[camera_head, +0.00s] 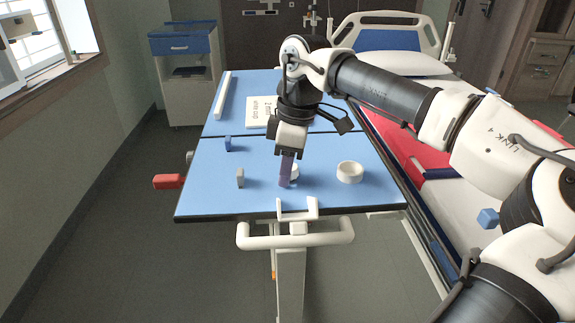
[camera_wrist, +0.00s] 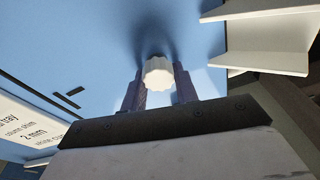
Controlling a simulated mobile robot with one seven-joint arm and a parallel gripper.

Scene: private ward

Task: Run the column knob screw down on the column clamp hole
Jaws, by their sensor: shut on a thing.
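The column knob screw shows as a white fluted knob (camera_wrist: 158,72) between my fingertips in the wrist view. In the head view a white rounded part (camera_head: 295,172) shows just behind my purple fingers. My gripper (camera_head: 286,183) points down at the blue table top and is shut on the knob; in the wrist view its fingers (camera_wrist: 158,88) flank the knob's sides. The knob's shank and whatever lies beneath it are hidden. A white bracket (camera_head: 298,213) is at the table's front edge; it also shows at the upper right of the wrist view (camera_wrist: 262,42). I cannot make out the clamp hole.
A white ring (camera_head: 350,173) sits right of my gripper on the blue table (camera_head: 205,200). Small grey (camera_head: 240,178) and blue (camera_head: 228,145) blocks stand to the left. A white label card (camera_head: 258,112) lies behind. A red handle (camera_head: 168,181) juts from the left edge. The bed is at right.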

